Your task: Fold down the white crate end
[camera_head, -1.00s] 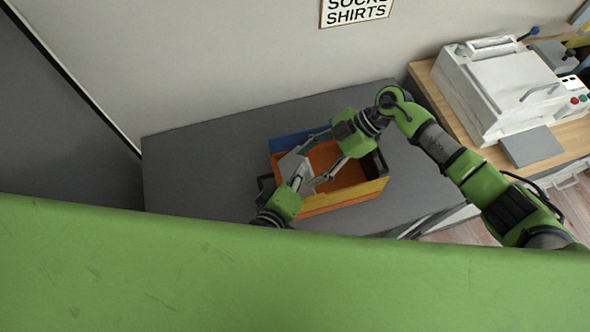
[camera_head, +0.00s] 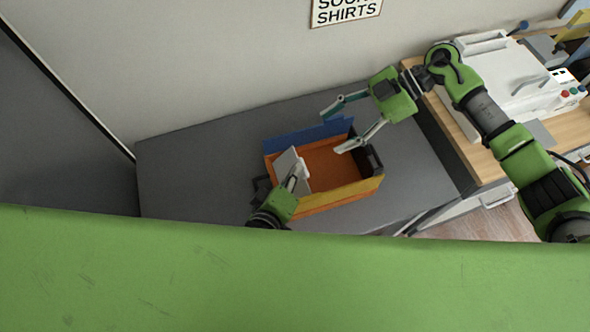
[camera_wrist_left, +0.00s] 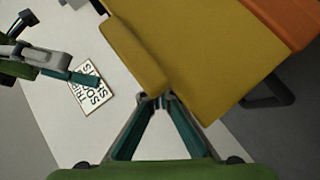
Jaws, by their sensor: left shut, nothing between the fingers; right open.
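The crate has a blue back wall (camera_head: 300,138), a yellow front wall (camera_head: 340,194), an orange floor (camera_head: 335,165) and a dark right end (camera_head: 375,160). Its white end (camera_head: 288,163) is at the left and looks tilted over the inside. My left gripper (camera_head: 294,180) is shut and empty at the white end; contact is unclear. In the left wrist view its closed fingers (camera_wrist_left: 160,98) are by a large yellow panel (camera_wrist_left: 205,50). My right gripper (camera_head: 333,132) is open and empty above the crate's back right part.
The crate stands on a grey surface (camera_head: 200,165) with free room left and right. A wall with a sign (camera_head: 345,10) is behind. A white machine (camera_head: 510,80) stands on a wooden top (camera_head: 480,165) at the right.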

